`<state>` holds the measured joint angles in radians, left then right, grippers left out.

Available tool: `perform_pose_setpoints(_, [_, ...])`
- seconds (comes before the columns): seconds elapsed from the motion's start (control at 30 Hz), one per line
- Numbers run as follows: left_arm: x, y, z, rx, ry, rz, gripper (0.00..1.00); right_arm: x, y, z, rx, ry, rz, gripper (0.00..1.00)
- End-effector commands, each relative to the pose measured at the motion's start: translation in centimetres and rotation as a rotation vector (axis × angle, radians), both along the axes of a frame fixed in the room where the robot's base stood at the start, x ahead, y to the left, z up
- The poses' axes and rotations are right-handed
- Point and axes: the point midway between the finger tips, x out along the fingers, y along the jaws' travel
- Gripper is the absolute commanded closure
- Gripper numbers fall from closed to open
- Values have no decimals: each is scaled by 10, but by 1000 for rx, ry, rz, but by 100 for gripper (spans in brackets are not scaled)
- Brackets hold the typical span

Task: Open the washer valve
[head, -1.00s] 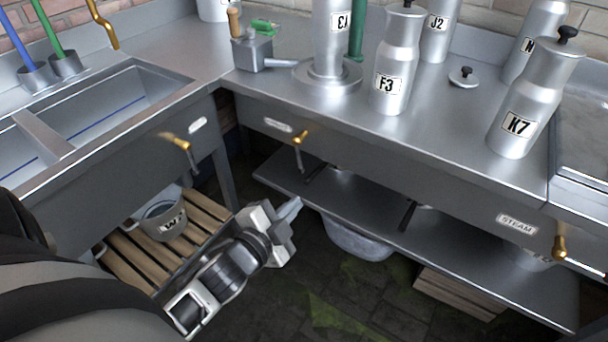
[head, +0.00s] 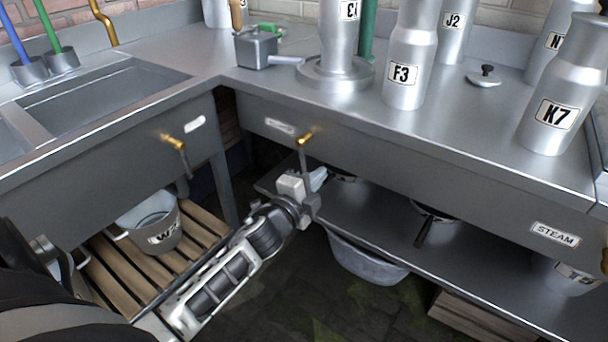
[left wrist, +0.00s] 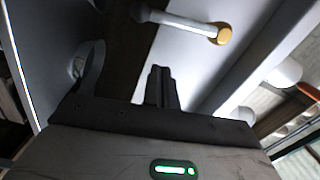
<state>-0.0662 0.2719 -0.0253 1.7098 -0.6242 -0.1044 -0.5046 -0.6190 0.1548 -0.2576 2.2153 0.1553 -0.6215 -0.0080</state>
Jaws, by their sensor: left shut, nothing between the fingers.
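I cannot tell by label which is the washer valve. My left gripper (head: 318,177) is shut and empty, close by the lower end of the bench valve's lever; its closed fingers show in the left wrist view (left wrist: 160,84). Contact is unclear.
The lower shelf (head: 385,222) with pans is just right of my left gripper. A basin (head: 365,262) is below it. A bucket (head: 152,222) stands on a slatted rack at left. A plate reading STEAM (head: 555,234) is at right. Cans stand on the bench.

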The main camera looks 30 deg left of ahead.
Motion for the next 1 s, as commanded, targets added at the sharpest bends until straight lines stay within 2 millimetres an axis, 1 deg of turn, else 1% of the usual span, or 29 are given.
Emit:
perform_pose_setpoints(0.03, [0, 13, -5, 7, 6, 5, 100, 0, 0, -3, -1, 4, 2, 100])
perform_pose_setpoints(0.2, [4, 31, -7, 4, 4, 4, 100, -1, 1, -9, -1, 18, 5, 100])
perform_pose_setpoints(0.33, [5, 36, -8, 1, 4, 3, 100, -2, 1, -11, -1, 24, 6, 100])
perform_pose_setpoints(0.67, [5, 37, -8, 3, 4, 3, 100, 0, 2, -10, 0, 20, 9, 100])
perform_pose_setpoints(0.77, [6, 44, -11, 55, 3, 4, 100, -1, 3, -13, 3, 21, 9, 100])
perform_pose_setpoints(0.83, [7, 53, -14, 131, 2, 6, 100, -1, 4, -17, 5, 26, 12, 100])
perform_pose_setpoints(0.9, [7, 57, -14, 201, -1, 5, 100, 1, 6, -20, 7, 32, 17, 100])
perform_pose_setpoints(1.0, [7, 58, -13, 209, 0, 8, 100, 3, 7, -19, 5, 34, 22, 100])
